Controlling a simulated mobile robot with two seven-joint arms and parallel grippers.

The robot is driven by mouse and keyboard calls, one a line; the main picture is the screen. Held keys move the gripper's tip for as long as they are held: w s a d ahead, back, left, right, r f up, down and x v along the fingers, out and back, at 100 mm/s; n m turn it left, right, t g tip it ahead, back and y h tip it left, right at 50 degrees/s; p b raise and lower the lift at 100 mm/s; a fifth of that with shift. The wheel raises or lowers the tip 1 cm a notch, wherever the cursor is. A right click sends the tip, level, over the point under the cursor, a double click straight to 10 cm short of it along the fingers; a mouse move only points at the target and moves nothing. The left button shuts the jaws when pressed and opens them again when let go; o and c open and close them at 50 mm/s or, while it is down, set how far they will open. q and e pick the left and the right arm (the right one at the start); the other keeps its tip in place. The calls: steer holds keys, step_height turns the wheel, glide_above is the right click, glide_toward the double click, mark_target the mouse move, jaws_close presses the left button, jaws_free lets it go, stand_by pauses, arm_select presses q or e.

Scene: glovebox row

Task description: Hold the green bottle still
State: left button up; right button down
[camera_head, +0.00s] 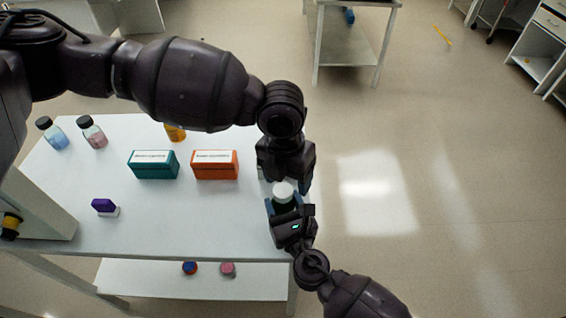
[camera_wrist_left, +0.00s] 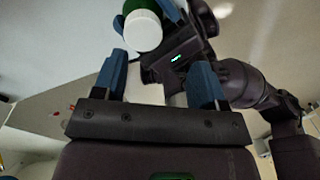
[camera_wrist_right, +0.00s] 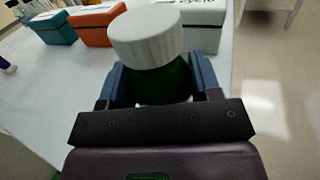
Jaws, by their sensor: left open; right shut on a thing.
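The green bottle (camera_wrist_right: 165,82) has a white ribbed cap (camera_wrist_right: 145,36) and stands near the right end of the white table (camera_head: 190,222). My right gripper (camera_head: 287,208) is shut on the bottle's body below the cap, with one blue finger on each side in the right wrist view. My left gripper (camera_head: 287,178) is open above the bottle. In the left wrist view the white cap (camera_wrist_left: 143,31) lies beyond the open blue fingers, apart from them. The head view shows mainly the cap (camera_head: 284,190); most of the bottle is hidden by the grippers.
A teal box (camera_head: 154,171) and an orange box (camera_head: 215,171) stand left of the grippers. A pale box (camera_wrist_right: 203,22) is close behind the bottle. Two dark-capped bottles, blue (camera_head: 55,138) and pink (camera_head: 94,136), stand at far left. A purple-and-white item (camera_head: 104,207) lies in front.

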arm_select(q)
steer(key=n, duration=0.5)
steer(key=shift+w+r+n, duration=0.1)
steer(key=shift+r+n, duration=0.15)
steer(key=shift+n, duration=0.05)
steer(key=n, duration=0.4)
steer(key=shift+r, duration=0.2)
steer(key=n, duration=0.5)
steer(key=shift+w+r, duration=0.15)
steer(key=shift+r, duration=0.15)
steer(key=n, duration=0.4)
steer(key=shift+w+r+n, duration=0.1)
steer(key=shift+r+n, duration=0.1)
steer(key=shift+n, duration=0.1)
steer(key=n, duration=0.5)
steer(key=shift+w+a+r, duration=0.15)
steer(key=shift+r, duration=0.1)
steer(key=n, duration=0.4)
steer(key=shift+a+t+y, duration=0.1)
steer(key=shift+t+y, duration=0.2)
steer(key=n, duration=0.4)
steer(key=shift+a+n, duration=0.15)
steer(key=shift+n, duration=0.15)
steer(key=n, duration=0.4)
steer(key=shift+a+n, duration=0.1)
steer(key=shift+n, duration=0.2)
steer(key=shift+f, duration=0.1)
